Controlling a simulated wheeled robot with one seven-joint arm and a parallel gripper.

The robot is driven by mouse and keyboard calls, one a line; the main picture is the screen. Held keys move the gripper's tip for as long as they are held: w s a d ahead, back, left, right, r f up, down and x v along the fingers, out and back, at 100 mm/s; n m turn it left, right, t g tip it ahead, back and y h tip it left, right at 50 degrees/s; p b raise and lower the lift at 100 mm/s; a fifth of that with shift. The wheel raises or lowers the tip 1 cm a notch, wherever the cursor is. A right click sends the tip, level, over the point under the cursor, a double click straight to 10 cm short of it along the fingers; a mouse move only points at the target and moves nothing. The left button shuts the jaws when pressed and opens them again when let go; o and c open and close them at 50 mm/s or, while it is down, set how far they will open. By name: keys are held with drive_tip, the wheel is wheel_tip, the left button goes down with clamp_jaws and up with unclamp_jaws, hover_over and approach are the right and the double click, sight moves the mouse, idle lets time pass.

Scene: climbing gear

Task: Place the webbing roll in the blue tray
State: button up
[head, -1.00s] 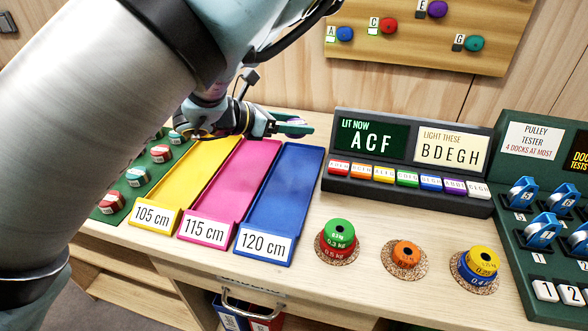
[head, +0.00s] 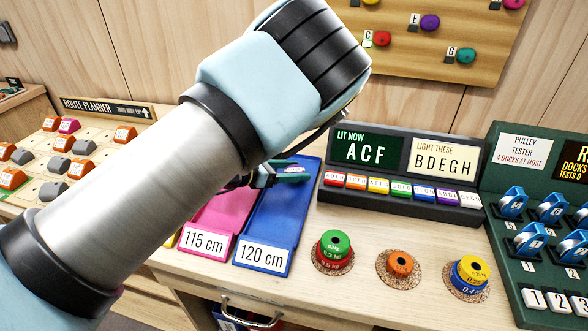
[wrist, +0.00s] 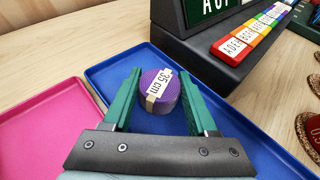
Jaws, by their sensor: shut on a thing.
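The webbing roll (wrist: 160,90) is purple with a white label on which "35 cm" shows. It sits between the green fingers of my gripper (wrist: 163,88) in the wrist view, and the gripper is shut on it. The blue tray (wrist: 112,72) lies behind and beneath the roll in that view. In the head view my gripper (head: 290,174) is over the upper half of the blue tray (head: 270,222), labelled 120 cm. The roll cannot be made out there. I cannot tell whether it touches the tray floor.
A pink tray (head: 215,215) labelled 115 cm lies left of the blue one, partly hidden by my arm. A dark lit-letter console (head: 400,170) stands close to the right. Stacked coloured weights (head: 333,250) sit right of the tray's front.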

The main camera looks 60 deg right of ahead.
drive_tip(key=shift+f, duration=0.2)
drive_tip(key=o, duration=1.4)
drive_tip(key=shift+r, duration=0.1)
drive_tip(key=shift+c, duration=0.2)
drive_tip(key=shift+r, duration=0.15)
drive_tip(key=shift+w+a, duration=0.2)
drive_tip(key=shift+a, duration=0.1)
drive_tip(key=b+v, duration=0.3)
drive_tip(key=v, duration=0.8)
drive_tip(key=shift+a, duration=0.15)
drive_tip(key=shift+w, duration=0.15)
